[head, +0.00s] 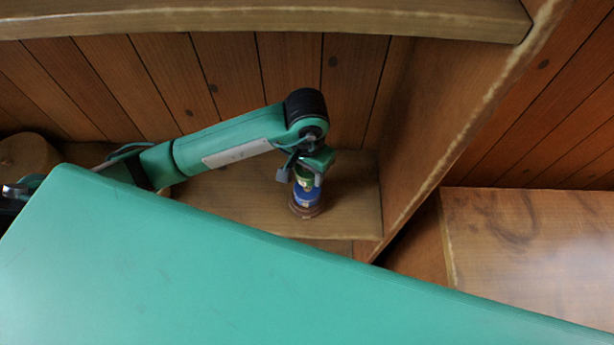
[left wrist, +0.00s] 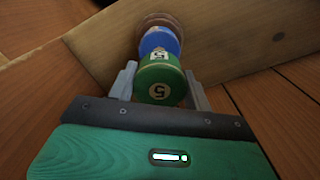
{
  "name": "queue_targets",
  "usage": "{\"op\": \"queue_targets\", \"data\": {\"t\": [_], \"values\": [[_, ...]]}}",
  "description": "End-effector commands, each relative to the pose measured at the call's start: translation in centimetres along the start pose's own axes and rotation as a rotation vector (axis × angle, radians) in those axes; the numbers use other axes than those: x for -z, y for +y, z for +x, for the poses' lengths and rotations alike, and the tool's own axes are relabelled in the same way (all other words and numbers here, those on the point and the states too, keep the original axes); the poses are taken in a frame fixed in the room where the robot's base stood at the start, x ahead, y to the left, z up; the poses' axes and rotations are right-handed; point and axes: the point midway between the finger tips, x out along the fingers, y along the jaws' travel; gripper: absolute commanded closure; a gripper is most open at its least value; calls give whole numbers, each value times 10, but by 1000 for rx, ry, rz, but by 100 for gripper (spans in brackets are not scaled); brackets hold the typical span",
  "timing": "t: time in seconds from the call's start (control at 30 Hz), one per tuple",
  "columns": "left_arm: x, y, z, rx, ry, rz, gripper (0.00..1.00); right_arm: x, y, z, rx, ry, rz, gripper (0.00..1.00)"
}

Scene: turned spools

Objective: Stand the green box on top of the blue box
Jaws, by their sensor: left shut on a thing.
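The green box (head: 305,178) is a short, round, drum-like piece with a pale number label on its end. My left gripper (head: 304,170) is shut on it, with one finger on each side in the left wrist view (left wrist: 160,84). The blue box (head: 306,197) is also round and stands directly below the green box (left wrist: 160,70). In the left wrist view, the blue box (left wrist: 159,41) shows just beyond the green one and is partly hidden by it. The two look touching or nearly so; I cannot tell whether there is a gap. My right gripper is not in view.
A brown round piece (head: 306,211) lies under the blue box on the wooden shelf (head: 235,200). An upright wooden panel (head: 440,120) is close on the right, and a shelf board (head: 270,20) runs overhead. A round wooden thing (head: 27,155) is at the far left.

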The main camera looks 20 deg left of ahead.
Motion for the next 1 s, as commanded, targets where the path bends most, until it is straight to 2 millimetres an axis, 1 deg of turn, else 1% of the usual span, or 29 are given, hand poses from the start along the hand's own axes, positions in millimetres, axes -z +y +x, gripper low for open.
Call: {"op": "queue_targets", "data": {"t": [0.03, 0.1, 0.27, 0.4, 0.5, 0.77, 0.93, 0.97, 1.0], "values": [[0, 0, 5, -1, -2, -2, 72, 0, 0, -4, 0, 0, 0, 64], [0, 0, 12, -2, -1, -2, 72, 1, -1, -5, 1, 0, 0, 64], [0, 0, 23, -1, -2, -2, 72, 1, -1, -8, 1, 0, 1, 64], [0, 0, 42, -2, -2, -3, 72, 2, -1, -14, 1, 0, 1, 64], [0, 0, 52, -1, -1, -2, 72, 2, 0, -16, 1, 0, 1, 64], [1, 0, 54, -1, 2, 0, 72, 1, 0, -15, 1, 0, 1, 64], [1, 0, 59, 0, 3, 0, 72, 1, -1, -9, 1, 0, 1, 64], [1, 0, 57, 0, 2, -1, 44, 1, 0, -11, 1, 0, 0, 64], [1, 0, 57, 0, 2, -1, 36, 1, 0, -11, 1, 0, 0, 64]]}}
